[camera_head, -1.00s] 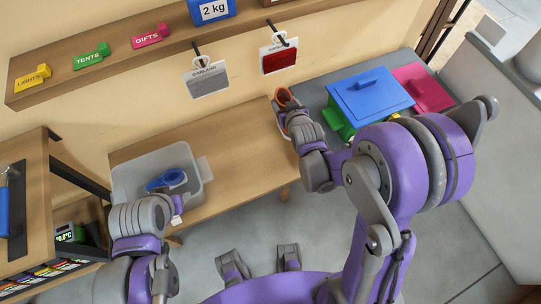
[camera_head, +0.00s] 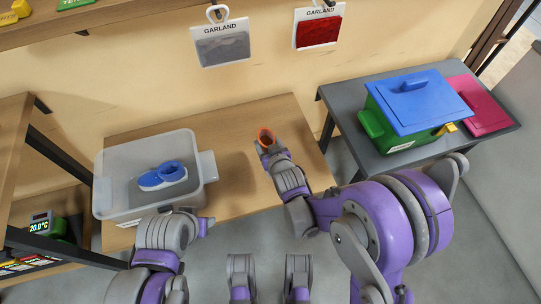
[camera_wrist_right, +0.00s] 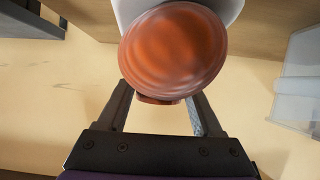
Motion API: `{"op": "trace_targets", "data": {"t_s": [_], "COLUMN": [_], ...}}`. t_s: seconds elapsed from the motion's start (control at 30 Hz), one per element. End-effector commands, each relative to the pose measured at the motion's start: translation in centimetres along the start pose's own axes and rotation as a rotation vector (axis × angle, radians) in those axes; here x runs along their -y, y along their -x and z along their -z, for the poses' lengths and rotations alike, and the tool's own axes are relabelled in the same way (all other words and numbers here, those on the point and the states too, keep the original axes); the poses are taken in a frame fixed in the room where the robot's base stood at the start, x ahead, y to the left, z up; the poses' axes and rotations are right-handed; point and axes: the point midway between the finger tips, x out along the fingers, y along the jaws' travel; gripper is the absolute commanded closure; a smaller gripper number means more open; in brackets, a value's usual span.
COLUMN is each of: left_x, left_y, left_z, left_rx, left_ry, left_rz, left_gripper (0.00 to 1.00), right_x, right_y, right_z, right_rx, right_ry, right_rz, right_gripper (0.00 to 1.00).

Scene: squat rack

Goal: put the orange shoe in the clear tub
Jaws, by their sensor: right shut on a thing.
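The orange shoe (camera_head: 264,137) is held by my right gripper (camera_head: 268,147) above the wooden table, to the right of the tub. In the right wrist view the orange shoe (camera_wrist_right: 172,52) fills the space between the fingers, with a white part behind it. The clear tub (camera_head: 198,158) stands on the table's left end. A blue shoe (camera_head: 162,176) lies inside it. What looks like the tub's pale side shows at the right edge of the wrist view. My left gripper (camera_head: 204,226) is near the tub's front right corner; its fingers are mostly hidden.
The wooden table (camera_head: 235,180) is bare between the tub and my right arm. A grey table (camera_head: 350,140) at right holds a green bin with a blue lid (camera_head: 415,100) and a pink lid (camera_head: 485,108). Garland packs (camera_head: 221,44) hang above the table.

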Motion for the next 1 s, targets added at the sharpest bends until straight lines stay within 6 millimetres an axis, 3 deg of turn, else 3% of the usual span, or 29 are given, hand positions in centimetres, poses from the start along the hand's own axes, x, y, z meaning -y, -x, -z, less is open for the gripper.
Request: {"op": "trace_targets", "data": {"t_s": [0.03,0.5,0.87,0.9,1.0], "left_x": [0.0,0.0,0.0,0.0,0.0], "left_y": [-0.6,-2.4,-2.7,-2.7,-2.6], "left_z": [-0.1,-0.6,-0.7,-0.7,-0.6], "left_rx": [0.002,0.006,0.007,0.007,0.007], "left_ry": [0.0,0.0,0.0,0.0,0.0], "left_rz": [0.0,0.0,0.0,0.0,0.0], "left_gripper": [0.5,0.5,0.5,0.5,0.5], "right_x": [0.0,-0.1,-0.1,-0.1,-0.1], "right_y": [-0.6,-2.9,-3.1,-3.1,-3.0], "right_z": [-1.0,-5.4,-5.7,-5.8,-5.7], "right_rx": [0.0,0.0,0.0,0.001,0.0], "right_ry": [0.0,-0.001,-0.001,0.0,0.0], "right_rz": [0.0,-0.001,-0.001,-0.001,-0.001], "right_gripper": [0.97,0.97,0.97,0.31,0.13]}}
